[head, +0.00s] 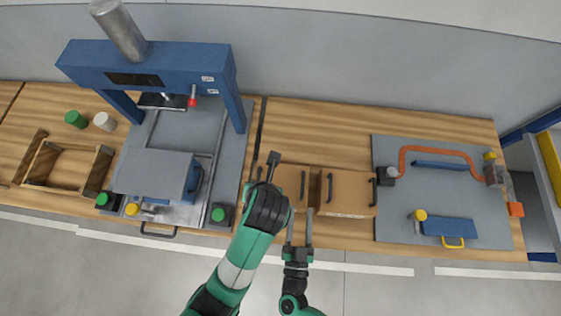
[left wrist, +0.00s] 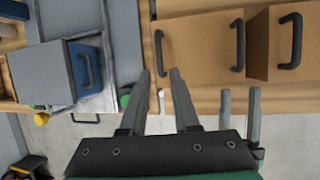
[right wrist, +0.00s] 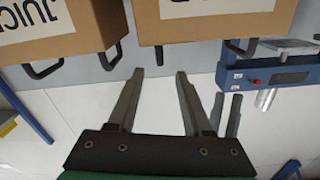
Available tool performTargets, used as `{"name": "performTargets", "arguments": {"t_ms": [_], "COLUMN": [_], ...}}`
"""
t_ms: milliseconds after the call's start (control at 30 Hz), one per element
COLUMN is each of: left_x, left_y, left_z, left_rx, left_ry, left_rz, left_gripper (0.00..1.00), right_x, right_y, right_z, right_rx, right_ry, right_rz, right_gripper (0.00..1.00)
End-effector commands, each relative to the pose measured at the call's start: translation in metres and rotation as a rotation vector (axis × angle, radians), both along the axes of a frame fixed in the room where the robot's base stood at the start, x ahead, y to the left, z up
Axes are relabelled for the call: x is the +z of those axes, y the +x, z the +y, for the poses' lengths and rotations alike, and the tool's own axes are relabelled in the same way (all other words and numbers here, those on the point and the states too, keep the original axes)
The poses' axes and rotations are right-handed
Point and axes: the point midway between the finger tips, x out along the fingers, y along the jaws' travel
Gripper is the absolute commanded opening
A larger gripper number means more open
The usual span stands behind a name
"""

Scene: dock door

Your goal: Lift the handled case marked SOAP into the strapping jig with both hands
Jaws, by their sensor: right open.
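Two brown cardboard cases with black side handles stand side by side: a left case (head: 289,178) and a right case (head: 350,190). In the right wrist view the right case (right wrist: 75,35) reads JUICE upside down; lettering on the left case (right wrist: 215,28) is cut off, and I cannot read SOAP. My left gripper (left wrist: 160,75) is open and empty, by the left case's left front; its arm hides part of that case in the head view. My right gripper (head: 300,222) is open and empty at the front of the two cases. I cannot identify the strapping jig with certainty.
A blue press frame (head: 150,60) stands at the left, with a grey box (head: 153,172) in front. An open wooden frame (head: 36,165) lies farther left. A grey mat (head: 400,215) at right holds an orange pipe (head: 435,149) and blue parts. The bench behind the cases is clear.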

Motion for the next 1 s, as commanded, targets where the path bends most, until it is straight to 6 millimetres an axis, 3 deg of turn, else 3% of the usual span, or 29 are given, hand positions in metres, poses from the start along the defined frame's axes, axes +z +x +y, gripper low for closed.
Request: {"name": "performTargets", "arguments": {"t_ms": [500,700,967,1000], "left_x": [-0.083,-0.095,-0.095,-0.095], "left_y": [0.036,0.041,0.041,0.041], "left_z": [0.015,0.016,0.016,0.016], "left_rx": [0.002,0.002,0.002,0.002], "left_ry": [0.002,-0.001,-0.001,-0.001], "left_rz": [0.002,0.0,-0.001,-0.001], "left_gripper": [0.3,0.3,0.3,0.23], "right_x": [0.001,0.0,0.0,0.0], "right_y": [0.092,0.105,0.105,0.105], "right_z": [-0.007,-0.008,-0.008,-0.008], "right_rx": [-0.003,-0.001,0.0,0.0], "right_ry": [0.0,0.0,0.001,0.001], "right_rz": [-0.001,0.0,0.0,0.0], "right_gripper": [0.5,0.5,0.5,0.43]}}
